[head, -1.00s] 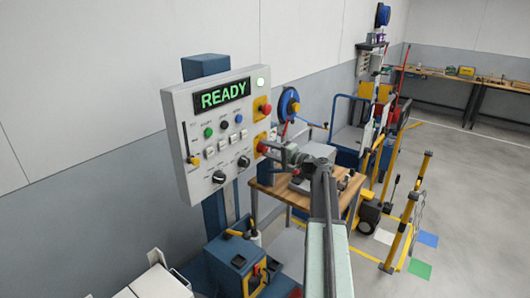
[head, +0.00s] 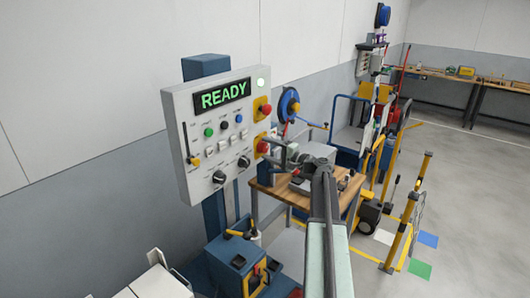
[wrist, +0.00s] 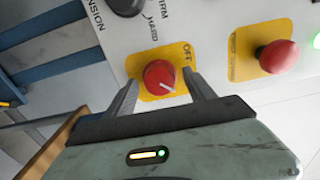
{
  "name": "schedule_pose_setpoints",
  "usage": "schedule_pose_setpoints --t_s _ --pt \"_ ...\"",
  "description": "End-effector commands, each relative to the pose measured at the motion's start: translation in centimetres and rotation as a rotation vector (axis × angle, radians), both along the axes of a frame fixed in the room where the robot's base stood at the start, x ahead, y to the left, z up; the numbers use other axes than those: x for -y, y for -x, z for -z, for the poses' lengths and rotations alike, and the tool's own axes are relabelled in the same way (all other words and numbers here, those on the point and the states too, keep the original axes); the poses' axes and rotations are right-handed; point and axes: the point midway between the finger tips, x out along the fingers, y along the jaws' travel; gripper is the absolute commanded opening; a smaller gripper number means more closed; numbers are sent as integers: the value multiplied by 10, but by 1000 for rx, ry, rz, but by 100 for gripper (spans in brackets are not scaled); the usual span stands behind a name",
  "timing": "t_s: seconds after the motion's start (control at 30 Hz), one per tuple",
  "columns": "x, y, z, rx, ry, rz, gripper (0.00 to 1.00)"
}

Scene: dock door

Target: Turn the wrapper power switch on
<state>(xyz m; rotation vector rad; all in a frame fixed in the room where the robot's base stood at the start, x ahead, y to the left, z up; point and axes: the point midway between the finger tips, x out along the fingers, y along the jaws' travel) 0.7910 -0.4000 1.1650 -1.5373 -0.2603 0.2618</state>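The wrapper power switch is a red round knob (wrist: 160,76) with a white pointer mark, on a yellow plate of the control panel. In the wrist view its mark points to the lower right, away from the OFF label (wrist: 187,54) at its upper right. No ON label shows. My gripper (wrist: 164,90) is open, one finger on each side of the knob; I cannot tell whether they touch it. In the head view my gripper (head: 277,147) is at the panel's right edge, beside the red knob (head: 263,144). The panel display (head: 222,95) reads READY in green.
A red mushroom button (wrist: 278,56) on its own yellow plate sits close beside the switch. The panel (head: 186,119) also carries buttons, black knobs and a yellow-handled slider. A wooden-topped table (head: 270,190) stands below my arm. Open floor lies at the right.

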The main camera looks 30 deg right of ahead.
Motion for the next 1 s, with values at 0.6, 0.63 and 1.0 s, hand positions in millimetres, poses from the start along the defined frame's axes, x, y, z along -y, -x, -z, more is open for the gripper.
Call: schedule_pose_setpoints --t_s 0.6,0.63,1.0 --pt "17 54 1 -1 1 2 65" --pt "19 59 1 -1 1 3 65" --pt "26 78 1 -1 1 0 65"
